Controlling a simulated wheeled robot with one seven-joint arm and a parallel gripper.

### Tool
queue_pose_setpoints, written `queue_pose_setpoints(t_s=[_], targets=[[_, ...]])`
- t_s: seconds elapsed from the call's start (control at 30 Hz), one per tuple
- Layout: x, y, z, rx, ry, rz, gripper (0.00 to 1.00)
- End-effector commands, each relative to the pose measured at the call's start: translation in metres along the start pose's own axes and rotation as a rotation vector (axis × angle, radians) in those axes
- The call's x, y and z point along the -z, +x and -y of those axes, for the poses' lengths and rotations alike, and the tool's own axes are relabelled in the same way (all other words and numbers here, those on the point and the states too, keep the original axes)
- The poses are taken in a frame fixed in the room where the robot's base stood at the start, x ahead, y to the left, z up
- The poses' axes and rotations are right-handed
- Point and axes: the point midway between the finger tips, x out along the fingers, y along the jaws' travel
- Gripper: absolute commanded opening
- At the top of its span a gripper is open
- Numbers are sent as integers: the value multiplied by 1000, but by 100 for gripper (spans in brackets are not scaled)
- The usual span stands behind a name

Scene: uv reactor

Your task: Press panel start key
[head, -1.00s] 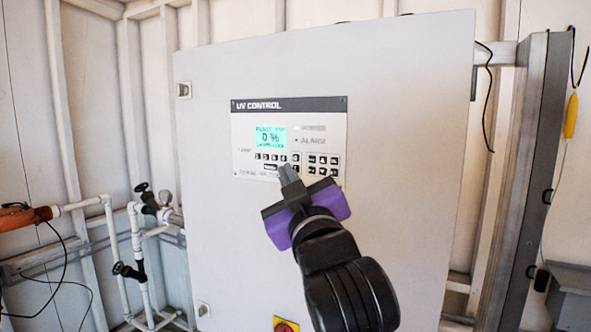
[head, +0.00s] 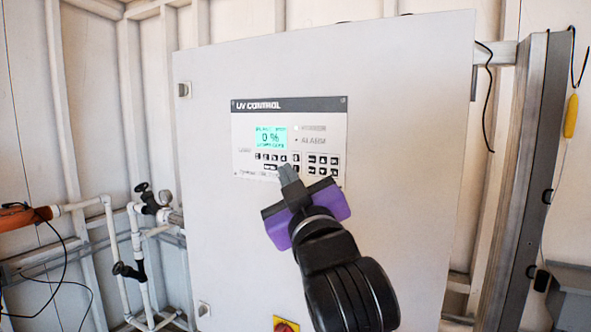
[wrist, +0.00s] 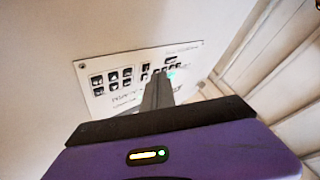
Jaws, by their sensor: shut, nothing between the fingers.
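The UV control panel (head: 289,137) is a white plate with a dark "UV CONTROL" header on a grey cabinet door. Its green display (head: 271,138) reads "0 %" in the middle line. Rows of small dark keys (head: 322,160) lie below the display. My gripper (head: 287,170) is shut and empty, its fingertips in front of the lower key rows. The fingers hide some keys, and I cannot tell whether the tips touch the panel. In the wrist view the panel (wrist: 112,102) shows tilted, with the shut fingers (wrist: 158,85) over its keys. The start key's label is not readable.
The grey cabinet door (head: 400,150) fills the middle. A red and yellow switch (head: 286,325) is low on it. White pipes with valves (head: 140,245) stand at left. A metal post (head: 525,170) and a yellow hanging handle (head: 570,116) are at right.

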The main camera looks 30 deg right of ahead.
Motion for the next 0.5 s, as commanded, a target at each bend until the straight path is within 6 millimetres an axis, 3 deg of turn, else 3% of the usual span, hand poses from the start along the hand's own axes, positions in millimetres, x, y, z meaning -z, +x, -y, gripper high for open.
queue_pose_setpoints(t_s=[0.5], targets=[[-4, 6, -5, -1, -1, 0, 0]])
